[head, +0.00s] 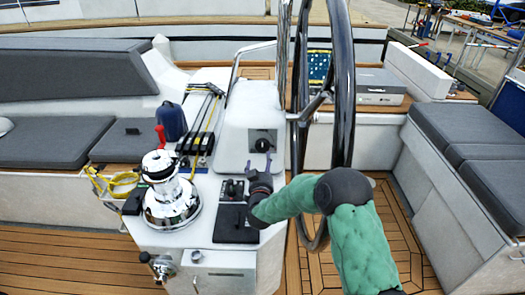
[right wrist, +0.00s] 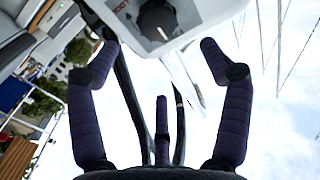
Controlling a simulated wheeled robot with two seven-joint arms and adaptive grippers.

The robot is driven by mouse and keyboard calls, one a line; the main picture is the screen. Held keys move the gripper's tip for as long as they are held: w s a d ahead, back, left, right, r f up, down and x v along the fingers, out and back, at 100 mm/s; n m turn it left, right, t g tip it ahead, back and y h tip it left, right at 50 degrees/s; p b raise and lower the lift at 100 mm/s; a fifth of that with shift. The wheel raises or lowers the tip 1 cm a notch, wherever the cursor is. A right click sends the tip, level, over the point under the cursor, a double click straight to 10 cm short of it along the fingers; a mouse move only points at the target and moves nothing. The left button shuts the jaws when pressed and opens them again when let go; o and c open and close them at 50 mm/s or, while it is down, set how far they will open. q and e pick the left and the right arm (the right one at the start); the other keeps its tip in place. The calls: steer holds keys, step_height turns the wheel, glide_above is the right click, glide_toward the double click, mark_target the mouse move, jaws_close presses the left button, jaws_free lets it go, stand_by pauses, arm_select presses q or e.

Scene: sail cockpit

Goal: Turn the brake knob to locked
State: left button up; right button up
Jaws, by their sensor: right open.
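The brake knob (head: 262,145) is a black round knob on a dark square plate, on the white pedestal beside the steering wheel. In the right wrist view the knob (right wrist: 157,20) shows at the top on a grey plate with partly cut-off red lettering. My right gripper (head: 258,169) is just below the knob in the head view, fingers pointing up towards it. In the right wrist view the gripper (right wrist: 158,56) is open and empty, its fingers spread to both sides, apart from the knob. My left gripper is not in view.
The large black steering wheel (head: 342,90) stands just right of the pedestal. A chrome winch (head: 171,195) and a black switch panel (head: 233,222) are on the white console at left and below. A curved metal rail (head: 236,70) rises behind the pedestal.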

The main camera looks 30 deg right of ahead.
mark_target(263, 147)
steer(key=b+x, duration=0.1)
steer(key=x, duration=0.4)
steer(key=b+x, duration=0.2)
steer(key=x, duration=0.2)
steer(key=shift+w+d+f, duration=0.25)
steer(key=shift+w+d, duration=0.05)
steer(key=shift+w+d+r, duration=0.15)
steer(key=shift+w+d, duration=0.2)
steer(key=shift+w, duration=0.2)
steer(key=c, duration=1.1)
